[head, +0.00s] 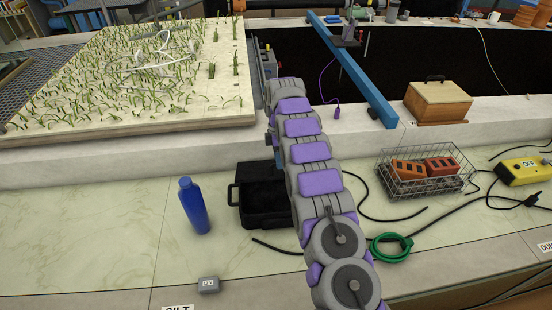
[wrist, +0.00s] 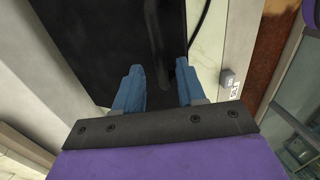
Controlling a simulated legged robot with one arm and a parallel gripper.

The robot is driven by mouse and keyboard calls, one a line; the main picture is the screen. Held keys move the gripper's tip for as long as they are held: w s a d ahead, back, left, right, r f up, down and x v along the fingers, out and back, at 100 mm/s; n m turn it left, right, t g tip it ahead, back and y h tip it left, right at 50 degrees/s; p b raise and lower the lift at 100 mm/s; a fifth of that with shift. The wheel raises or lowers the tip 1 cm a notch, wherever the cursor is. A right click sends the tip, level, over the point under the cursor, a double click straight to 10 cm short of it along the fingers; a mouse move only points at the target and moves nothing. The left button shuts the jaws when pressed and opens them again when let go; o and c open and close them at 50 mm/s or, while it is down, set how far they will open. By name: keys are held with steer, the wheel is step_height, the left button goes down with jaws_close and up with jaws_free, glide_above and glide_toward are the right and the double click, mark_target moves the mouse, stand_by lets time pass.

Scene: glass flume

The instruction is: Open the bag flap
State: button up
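A black bag or case (head: 262,205) sits on the pale counter in the head view, with a handle at its left side. My arm hides its right part. Its top looks dark, and I cannot make out a flap edge. In the wrist view, a large black surface (wrist: 105,35), apparently the bag, fills the space beyond my gripper (wrist: 160,70). The fingers are not clearly seen in the head view.
A blue bottle (head: 195,207) stands left of the bag. Black cables, a green coil (head: 390,248) and a wire basket (head: 425,172) with orange blocks lie to the right.

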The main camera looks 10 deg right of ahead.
steer(key=shift+d, duration=0.25)
steer(key=shift+w+a+r+p, duration=0.2)
steer(key=shift+a+r+p, duration=0.1)
steer(key=shift+a+r, duration=0.25)
step_height(320, 180, up, 6)
steer(key=w+p, duration=0.1)
steer(key=p, duration=0.9)
steer(key=shift+d, duration=0.25)
steer(key=shift+w+d, duration=0.1)
steer(key=shift+d, duration=0.25)
steer(key=shift+r, duration=0.15)
